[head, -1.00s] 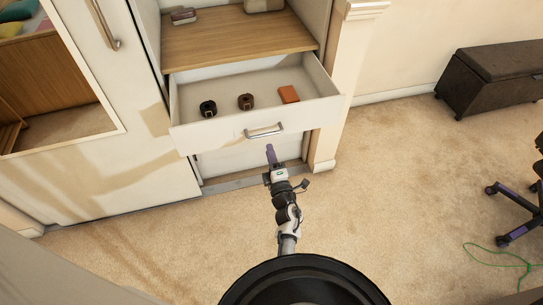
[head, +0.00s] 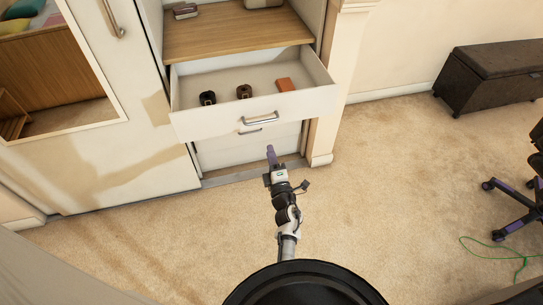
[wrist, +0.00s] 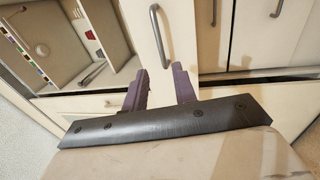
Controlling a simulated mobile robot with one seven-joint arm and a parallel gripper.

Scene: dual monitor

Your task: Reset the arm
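My gripper (head: 271,154) is at the end of my arm, which reaches forward low in front of the cabinet. In the wrist view its two purple fingers (wrist: 160,88) stand apart with nothing between them. The open drawer (head: 186,124) is just beyond and above the gripper in the head picture. It holds a small black item (head: 207,98), a small brown item (head: 244,92) and an orange block (head: 286,84). The fingers appear apart from the drawer's handle (head: 261,118).
A lower handle (head: 257,131) shows below the open drawer. A wooden shelf (head: 235,38) is above it. A dark bench (head: 490,75), an office chair (head: 515,205) and a green cable (head: 510,250) are at right. Carpet (head: 390,190) between is clear.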

